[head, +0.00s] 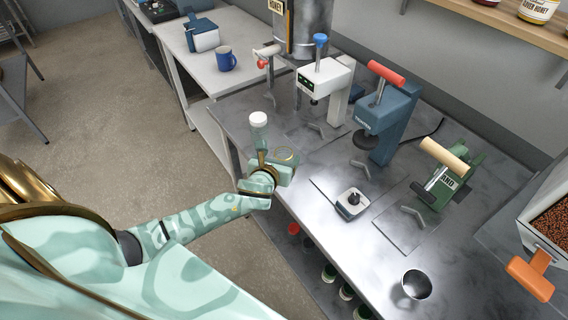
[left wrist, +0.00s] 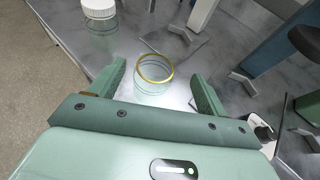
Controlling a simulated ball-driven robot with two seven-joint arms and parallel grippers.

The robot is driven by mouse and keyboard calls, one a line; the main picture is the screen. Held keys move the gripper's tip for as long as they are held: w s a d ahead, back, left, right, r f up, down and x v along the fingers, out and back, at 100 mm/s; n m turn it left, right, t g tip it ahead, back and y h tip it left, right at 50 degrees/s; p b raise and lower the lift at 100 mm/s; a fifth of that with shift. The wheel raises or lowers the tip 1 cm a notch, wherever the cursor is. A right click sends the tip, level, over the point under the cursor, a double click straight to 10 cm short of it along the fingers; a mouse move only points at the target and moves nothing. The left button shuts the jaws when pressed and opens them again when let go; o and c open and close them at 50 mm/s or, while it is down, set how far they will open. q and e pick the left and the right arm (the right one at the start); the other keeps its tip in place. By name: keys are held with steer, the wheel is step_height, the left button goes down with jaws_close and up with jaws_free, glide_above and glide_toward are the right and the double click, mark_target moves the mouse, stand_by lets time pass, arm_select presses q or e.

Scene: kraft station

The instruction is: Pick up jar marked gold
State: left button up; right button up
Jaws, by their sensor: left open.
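The jar marked gold is a clear glass jar with a gold ring at its open rim (left wrist: 153,84). In the head view its rim (head: 285,154) shows just beyond my left gripper, and its lower part is hidden. My left gripper (head: 272,165) is open over the near left edge of the steel bench. In the left wrist view the two green fingers (left wrist: 158,82) stand apart, with the gold-rimmed jar between and a little ahead of them. A gap shows on each side, and I see no contact. My right gripper is not in view.
A clear jar with a white lid (head: 259,119) stands close by, left of the gold-rimmed jar. White (head: 327,80), blue (head: 395,115) and green (head: 447,180) presses stand behind. A small scale (head: 351,203) and a metal cup (head: 416,285) are to the right.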

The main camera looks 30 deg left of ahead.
mark_target(281, 156)
arm_select(q)
steer(key=shift+w+a+f, duration=0.2)
steer(key=shift+w+f, duration=0.15)
steer(key=shift+w, duration=0.2)
steer(key=w+f+b, duration=0.1)
steer(key=w+a+f, duration=0.1)
steer(key=w, duration=0.1)
steer(key=shift+a+f+b, duration=0.1)
steer(key=shift+f+b, duration=0.1)
steer(key=shift+b, duration=0.2)
steer(key=shift+w+f, duration=0.1)
steer(key=shift+w, duration=0.35)
steer(key=shift+s, duration=0.1)
steer(key=shift+c, duration=0.7)
steer(key=c, duration=1.1)
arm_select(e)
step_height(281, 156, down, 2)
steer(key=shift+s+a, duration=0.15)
